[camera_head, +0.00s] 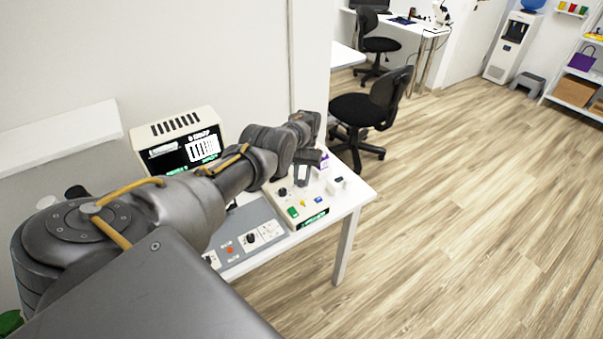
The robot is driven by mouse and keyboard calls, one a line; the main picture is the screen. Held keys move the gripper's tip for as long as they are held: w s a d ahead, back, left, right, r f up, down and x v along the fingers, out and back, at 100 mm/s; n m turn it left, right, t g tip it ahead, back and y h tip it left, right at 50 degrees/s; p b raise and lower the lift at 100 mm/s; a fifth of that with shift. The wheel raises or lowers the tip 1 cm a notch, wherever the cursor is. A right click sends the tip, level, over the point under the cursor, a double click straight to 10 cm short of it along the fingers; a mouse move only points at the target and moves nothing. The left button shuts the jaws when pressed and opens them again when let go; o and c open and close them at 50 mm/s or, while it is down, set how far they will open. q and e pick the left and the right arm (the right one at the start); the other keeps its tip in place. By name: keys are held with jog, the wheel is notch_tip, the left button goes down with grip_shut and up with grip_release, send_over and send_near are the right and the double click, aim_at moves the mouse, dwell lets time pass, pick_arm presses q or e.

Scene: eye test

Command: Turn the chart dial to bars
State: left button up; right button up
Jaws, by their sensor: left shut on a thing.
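A cream control box (312,215) stands on the white table. It carries a black knob (283,191), a green button (293,212), a yellow control (302,203) and a blue button (318,199). My left gripper (302,178) reaches down over the box's back part and is shut on what looks like a dial there. The fingers and wrist mostly hide that dial, so its pointer cannot be read. Behind the arm, a cream chart monitor (178,127) shows a white patch of black stripes (203,149) on a dark screen. My right gripper is not in view.
A grey panel (268,215) with a black dial (251,238) and an orange button (229,250) lies left of the box. A small white item (336,184) and a purple-and-white carton (324,162) are close to the gripper. A black chair (365,112) stands behind the table. The floor at right is clear.

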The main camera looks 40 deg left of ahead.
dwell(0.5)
pick_arm(q)
jog(key=o, duration=1)
jog(key=shift+r, duration=0.1)
